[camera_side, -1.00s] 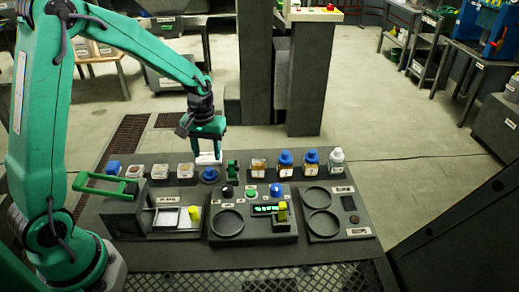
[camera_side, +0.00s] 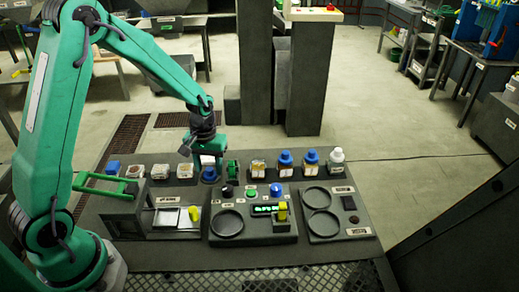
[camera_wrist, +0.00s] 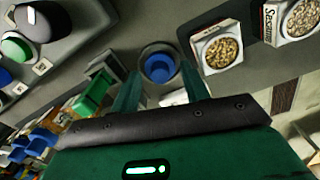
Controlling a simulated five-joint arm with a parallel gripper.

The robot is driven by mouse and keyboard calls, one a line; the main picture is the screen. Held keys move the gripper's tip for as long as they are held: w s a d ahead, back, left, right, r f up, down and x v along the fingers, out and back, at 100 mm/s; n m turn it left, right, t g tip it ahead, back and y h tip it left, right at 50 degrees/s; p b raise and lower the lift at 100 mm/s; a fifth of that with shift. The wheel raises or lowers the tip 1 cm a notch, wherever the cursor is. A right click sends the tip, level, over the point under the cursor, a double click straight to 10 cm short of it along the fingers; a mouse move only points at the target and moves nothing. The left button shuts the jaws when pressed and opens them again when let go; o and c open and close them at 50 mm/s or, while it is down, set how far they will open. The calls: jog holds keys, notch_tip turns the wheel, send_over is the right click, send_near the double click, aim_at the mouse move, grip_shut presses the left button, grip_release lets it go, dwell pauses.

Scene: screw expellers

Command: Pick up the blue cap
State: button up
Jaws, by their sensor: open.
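The blue cap (camera_side: 209,174) sits in a row of items on the dark bench in the side view. In the wrist view, the blue cap (camera_wrist: 159,68) sits in a round dark holder, ahead of and between my two fingers. My gripper (camera_side: 208,163) points down directly over the cap, with its fingers close about it in the side view. In the wrist view my gripper (camera_wrist: 160,88) is open, with nothing held between its green fingers. Whether the fingers touch the cap cannot be told.
A green part (camera_side: 233,168) stands close right of the cap; it also shows in the wrist view (camera_wrist: 93,95). Blue-capped bottles (camera_side: 285,160) stand farther right. White boxes of grains (camera_wrist: 218,47) stand on the other side. A panel with a blue knob (camera_side: 276,189) lies in front.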

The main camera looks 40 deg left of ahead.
aim_at(209, 169)
jog(key=shift+c, duration=0.5)
grip_shut()
jog(key=shift+r, duration=0.1)
jog(key=shift+r, duration=0.8)
notch_tip(209, 169, up, 2)
jog(key=shift+r, duration=0.15)
jog(key=s+d+r, duration=0.4)
jog(key=d+r, duration=0.3)
jog(key=d, duration=0.3)
jog(key=shift+s+d, duration=0.35)
jog(key=shift+s, duration=0.05)
jog(key=shift+w, duration=0.1)
jog(key=w+r, duration=0.1)
jog(key=w, duration=1.3)
jog(key=shift+w+a+m, duration=0.3)
jog(key=shift+a+m, duration=0.05)
jog(key=shift+m, duration=0.05)
